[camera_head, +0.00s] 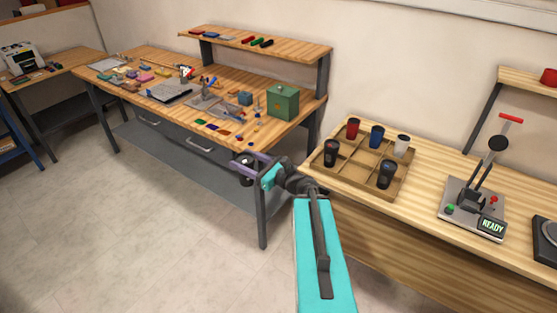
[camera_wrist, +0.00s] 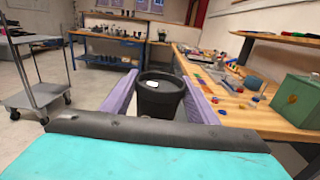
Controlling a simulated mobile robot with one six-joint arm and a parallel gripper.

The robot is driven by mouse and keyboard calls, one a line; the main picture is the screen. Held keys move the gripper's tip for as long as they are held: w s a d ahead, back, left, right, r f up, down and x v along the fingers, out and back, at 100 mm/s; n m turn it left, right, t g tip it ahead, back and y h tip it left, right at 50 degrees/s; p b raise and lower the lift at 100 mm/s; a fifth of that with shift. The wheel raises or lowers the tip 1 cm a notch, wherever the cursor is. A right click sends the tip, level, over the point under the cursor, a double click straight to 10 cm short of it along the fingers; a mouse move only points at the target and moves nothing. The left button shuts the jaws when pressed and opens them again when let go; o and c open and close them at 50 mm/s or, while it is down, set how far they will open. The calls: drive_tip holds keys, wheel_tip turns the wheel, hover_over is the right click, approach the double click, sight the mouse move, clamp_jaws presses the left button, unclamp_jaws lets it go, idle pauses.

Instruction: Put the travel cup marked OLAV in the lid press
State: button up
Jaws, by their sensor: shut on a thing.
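My gripper (camera_head: 244,166) has purple fingers and is shut on a black travel cup (camera_wrist: 160,100). It holds the cup in the air, out past the front of the wooden workbench and left of the cup tray. The cup looks roughly upright in the wrist view, with a small pale patch on its dark top. No name can be read on it. The lid press (camera_head: 472,207) stands on the right-hand counter, far right of my gripper. It has a raised lever with a red handle (camera_head: 511,119) and a display reading READY. I see no cup in it.
A divided wooden tray (camera_head: 360,191) on the right counter holds several cups, including a red cup (camera_head: 353,129) and a blue cup (camera_head: 376,136). A dark device (camera_head: 546,240) stands right of the press. The wrist view shows a grey cart (camera_wrist: 38,95) at left.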

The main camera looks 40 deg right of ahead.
drive_tip(key=a+f+n+g+y+b, duration=0.1)
drive_tip(key=a+n+g+y+b, duration=0.1)
drive_tip(key=a, duration=1)
drive_tip(key=a+f+n+g+y+b, duration=0.1)
drive_tip(key=a+n+g+y+b, duration=0.1)
drive_tip(key=a+n+g+y, duration=0.2)
drive_tip(key=a+n+y, duration=0.1)
drive_tip(key=a+y, duration=0.2)
drive_tip(key=a, duration=0.5)
drive_tip(key=shift+w+g, duration=0.3)
